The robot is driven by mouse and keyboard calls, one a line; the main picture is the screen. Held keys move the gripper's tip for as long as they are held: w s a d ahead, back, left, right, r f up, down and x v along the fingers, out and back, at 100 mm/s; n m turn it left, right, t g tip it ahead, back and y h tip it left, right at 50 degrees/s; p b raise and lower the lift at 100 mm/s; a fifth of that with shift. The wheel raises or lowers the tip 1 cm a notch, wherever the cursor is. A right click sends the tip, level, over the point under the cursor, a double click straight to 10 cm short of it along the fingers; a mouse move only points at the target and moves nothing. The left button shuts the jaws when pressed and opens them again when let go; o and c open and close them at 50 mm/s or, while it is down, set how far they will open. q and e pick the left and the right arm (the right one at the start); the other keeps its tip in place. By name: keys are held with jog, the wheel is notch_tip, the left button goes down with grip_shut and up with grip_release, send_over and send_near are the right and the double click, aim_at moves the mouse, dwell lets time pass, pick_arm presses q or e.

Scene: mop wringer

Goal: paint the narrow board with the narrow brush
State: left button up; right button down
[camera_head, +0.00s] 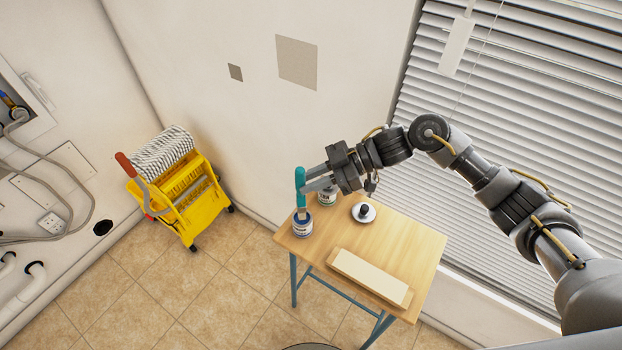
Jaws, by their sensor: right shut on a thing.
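My right gripper (317,182) reaches in from the right over the table and is shut on a brush with a teal handle (300,181). The brush is held upright, its lower end at the mouth of a small paint can (302,227) at the table's left corner. Whether the bristles are inside the can is too small to tell. A long, narrow pale board (370,278) lies along the front of the table. A second can (327,197) stands behind, partly hidden by the gripper. My left gripper is not in view.
The wooden table (410,245) has teal legs and bare room right of centre. A round, dark-knobbed object (363,212) sits near its back edge. A yellow mop wringer bucket (192,205) stands on the tiled floor at left. Window blinds (510,130) are behind my right arm.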

jog(key=shift+f+b, duration=0.45)
jog(key=shift+f, duration=0.35)
jog(key=shift+f, duration=0.2)
dwell(0.6)
jog(key=shift+r, duration=0.15)
dwell(0.5)
notch_tip(320, 180, up, 4)
jog(key=p, duration=0.4)
jog(key=shift+r, duration=0.15)
